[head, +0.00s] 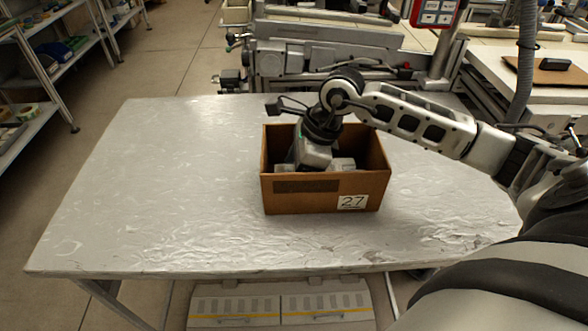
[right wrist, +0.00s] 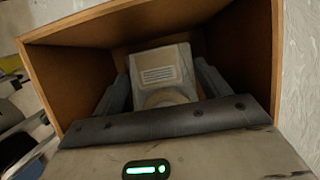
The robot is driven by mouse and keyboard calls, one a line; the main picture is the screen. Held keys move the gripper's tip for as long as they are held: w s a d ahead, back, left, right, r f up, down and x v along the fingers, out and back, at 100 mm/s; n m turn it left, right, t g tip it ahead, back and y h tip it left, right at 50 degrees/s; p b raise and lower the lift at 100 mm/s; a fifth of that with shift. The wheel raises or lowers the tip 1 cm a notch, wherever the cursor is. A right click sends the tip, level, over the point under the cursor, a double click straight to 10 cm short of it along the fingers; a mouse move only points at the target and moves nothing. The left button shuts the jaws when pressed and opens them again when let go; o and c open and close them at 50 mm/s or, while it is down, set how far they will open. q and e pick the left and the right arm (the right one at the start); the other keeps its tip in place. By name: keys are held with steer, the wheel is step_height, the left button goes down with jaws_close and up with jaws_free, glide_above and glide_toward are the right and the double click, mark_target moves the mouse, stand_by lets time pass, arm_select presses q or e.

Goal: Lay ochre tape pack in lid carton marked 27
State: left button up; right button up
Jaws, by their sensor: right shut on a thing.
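The brown carton marked 27 (head: 325,201) stands open-topped on the grey table, its number label on the front wall. My right gripper (head: 314,160) reaches down into it from above, and its fingertips are hidden behind the front wall. In the right wrist view my right gripper (right wrist: 160,84) is shut on a pale tan, boxy pack (right wrist: 163,68) with a light striped label and a rounded part below. I take this for the ochre tape pack. It is between the carton walls (right wrist: 88,38); whether it touches the floor I cannot tell. My left gripper is not in view.
The table top (head: 160,190) is bare around the carton, with wide room to the left. Grey machinery (head: 320,50) stands behind the table. Shelving (head: 30,70) with goods is at the far left, and another bench (head: 540,80) is at the right.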

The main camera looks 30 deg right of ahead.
steer(key=shift+f+b, duration=0.35)
steer(key=shift+b, duration=0.05)
steer(key=o, duration=0.8)
steer(key=shift+r, duration=0.1)
steer(key=shift+r+p, duration=0.6)
steer(key=shift+p, duration=0.1)
steer(key=b+v, duration=0.1)
steer(key=v, duration=1)
steer(key=shift+s+d+r+b, duration=0.15)
steer(key=shift+r+b, duration=0.05)
steer(key=shift+b, duration=0.1)
